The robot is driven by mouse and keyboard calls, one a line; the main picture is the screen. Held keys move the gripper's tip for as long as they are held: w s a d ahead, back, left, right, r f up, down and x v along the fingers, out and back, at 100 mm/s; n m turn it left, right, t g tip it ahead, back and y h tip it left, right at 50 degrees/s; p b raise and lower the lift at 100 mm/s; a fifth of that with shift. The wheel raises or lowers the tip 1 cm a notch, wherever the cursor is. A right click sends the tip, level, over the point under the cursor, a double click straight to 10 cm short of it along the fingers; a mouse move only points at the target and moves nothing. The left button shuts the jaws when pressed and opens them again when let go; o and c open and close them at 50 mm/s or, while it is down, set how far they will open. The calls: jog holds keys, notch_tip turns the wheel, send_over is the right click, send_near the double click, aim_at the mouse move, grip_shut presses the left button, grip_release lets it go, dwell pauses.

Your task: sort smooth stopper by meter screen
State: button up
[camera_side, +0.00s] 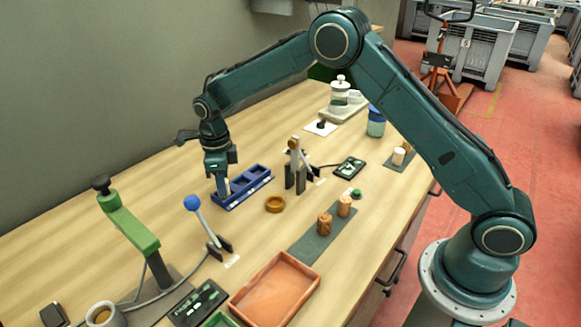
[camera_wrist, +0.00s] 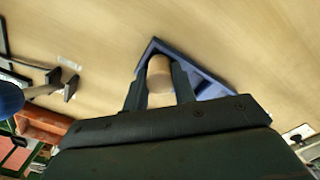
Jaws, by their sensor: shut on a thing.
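My gripper (camera_side: 221,187) is pointed down at the near left end of the blue compartment tray (camera_side: 252,181). In the wrist view its fingers (camera_wrist: 159,78) are shut on a pale tan stopper (camera_wrist: 159,66), over or in the tray's end compartment. I cannot tell whether the stopper touches the tray floor. Two brown stoppers (camera_side: 324,223) (camera_side: 344,205) stand upright on a grey-green mat. A paler stopper (camera_side: 398,156) stands on another mat farther back. A dark meter (camera_side: 349,168) and a second one (camera_side: 199,303) lie on the bench; their screens are too small to read.
A blue-balled lever (camera_side: 192,203) stands left of the tray, and a forked stand (camera_side: 295,165) stands right of it. A terracotta tray (camera_side: 275,292) and a green press-like lever (camera_side: 130,225) are nearer. Bare bench lies behind the blue tray.

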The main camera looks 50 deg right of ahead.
jog(key=shift+s+f, duration=0.1)
jog(key=shift+f, duration=0.75)
dwell(0.7)
jog(key=o, duration=0.9)
jog(key=shift+o, duration=1)
jog(key=shift+s+a, duration=0.1)
jog(key=shift+r, duration=0.1)
notch_tip(320, 180, up, 14)
jog(key=shift+w+d+r, duration=0.25)
jog(key=shift+d, duration=0.1)
